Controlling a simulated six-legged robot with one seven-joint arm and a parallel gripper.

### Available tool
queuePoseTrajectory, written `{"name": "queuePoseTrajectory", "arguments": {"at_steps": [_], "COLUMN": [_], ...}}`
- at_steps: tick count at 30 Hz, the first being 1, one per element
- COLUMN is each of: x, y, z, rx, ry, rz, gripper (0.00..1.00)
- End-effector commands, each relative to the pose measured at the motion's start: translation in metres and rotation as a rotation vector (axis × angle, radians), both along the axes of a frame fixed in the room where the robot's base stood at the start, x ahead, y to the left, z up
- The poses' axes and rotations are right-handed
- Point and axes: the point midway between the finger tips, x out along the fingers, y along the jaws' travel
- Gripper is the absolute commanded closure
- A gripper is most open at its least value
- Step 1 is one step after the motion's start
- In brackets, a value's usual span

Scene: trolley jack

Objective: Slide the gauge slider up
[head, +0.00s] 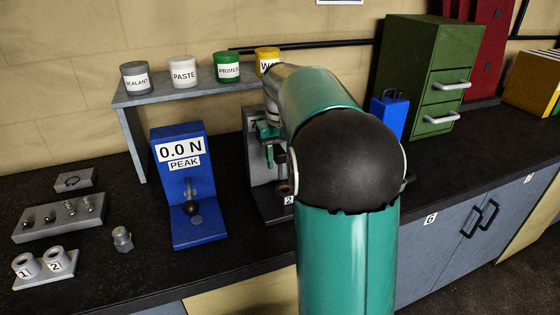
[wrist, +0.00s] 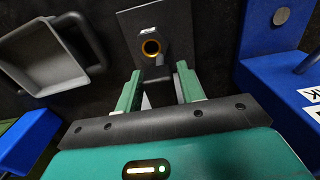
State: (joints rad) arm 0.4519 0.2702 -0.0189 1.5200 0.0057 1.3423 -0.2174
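The grey gauge stand (head: 257,150) is upright on the bench, partly hidden behind my arm in the head view. Its dark base plate (wrist: 126,22) carries a gold-rimmed ring (wrist: 151,47) in the wrist view. My gripper (wrist: 159,70) is over the stand, with its two green fingers apart. A small dark block (wrist: 157,73) shows between the fingers, with clear gaps at the sides; I cannot tell whether it is the slider. In the head view my gripper (head: 268,131) is at the stand's upper part, mostly hidden by my arm.
A blue force gauge (head: 182,160) reading 0.0 N stands left of the stand. Pots line a grey shelf (head: 190,92) behind. A blue box (head: 390,112) and green drawers (head: 425,80) are to the right. A grey bin (wrist: 40,60) is beside the stand. Small metal parts lie left.

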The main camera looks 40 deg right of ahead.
Motion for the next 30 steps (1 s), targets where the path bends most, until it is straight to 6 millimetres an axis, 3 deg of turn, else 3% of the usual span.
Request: {"name": "queuePoseTrajectory", "arguments": {"at_steps": [9, 14, 30], "x": [-0.001, 0.0, 0.001], "y": [0.0, 0.0, 0.0], "z": [-0.003, 0.007, 0.114], "rx": [0.003, 0.002, 0.002], "ry": [0.007, 0.006, 0.004], "rz": [0.0, 0.0, 0.001], "gripper": [0.51, 0.51, 0.51]}}
